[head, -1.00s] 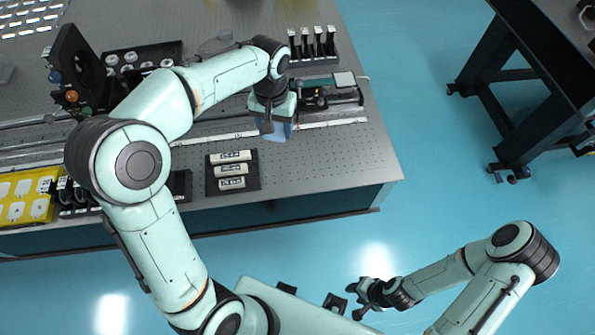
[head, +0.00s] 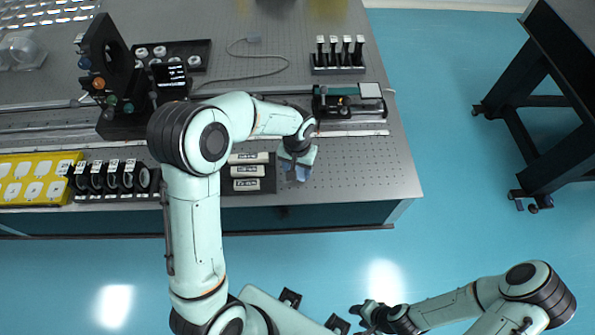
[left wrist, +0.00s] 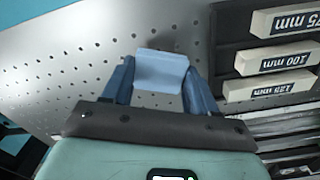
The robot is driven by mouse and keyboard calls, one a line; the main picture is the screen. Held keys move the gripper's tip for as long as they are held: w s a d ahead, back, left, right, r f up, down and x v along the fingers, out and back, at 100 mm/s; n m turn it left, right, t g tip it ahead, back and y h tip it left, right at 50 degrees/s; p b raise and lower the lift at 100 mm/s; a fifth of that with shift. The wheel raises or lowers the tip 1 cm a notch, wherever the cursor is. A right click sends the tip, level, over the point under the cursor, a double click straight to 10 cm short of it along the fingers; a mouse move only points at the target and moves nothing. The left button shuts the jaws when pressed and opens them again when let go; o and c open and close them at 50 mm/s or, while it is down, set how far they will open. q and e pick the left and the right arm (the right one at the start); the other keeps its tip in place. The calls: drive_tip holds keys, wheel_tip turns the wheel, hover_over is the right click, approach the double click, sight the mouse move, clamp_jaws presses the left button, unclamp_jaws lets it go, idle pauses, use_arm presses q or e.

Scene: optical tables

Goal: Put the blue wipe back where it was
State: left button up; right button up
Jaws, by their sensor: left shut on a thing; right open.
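The blue wipe (left wrist: 160,72) is held between the two fingers of my left gripper (left wrist: 160,90) in the left wrist view. In the head view my left gripper (head: 297,170) is over the perforated optical table, near its front edge, with a bit of the blue wipe (head: 303,174) showing below it. I cannot tell whether the wipe touches the table. My right gripper (head: 366,318) is open and empty, out over the floor in front of the table.
A black tray of labelled white boxes (head: 247,171) lies just left of my left gripper. A rail with a small device (head: 350,100) is behind it. Four-slot black holders (head: 338,55) stand further back. The table surface (head: 365,170) to the right is clear.

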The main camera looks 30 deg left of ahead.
use_arm(q)
wheel_tip(320, 180, down, 2)
drive_tip(key=shift+f, duration=0.2)
drive_tip(key=shift+f, duration=0.1)
drive_tip(key=shift+f, duration=0.15)
drive_tip(key=o, duration=1)
drive_tip(key=shift+r, duration=0.6)
wheel_tip(320, 180, up, 11)
drive_tip(key=shift+r+p, duration=0.2)
drive_tip(key=shift+p, duration=0.2)
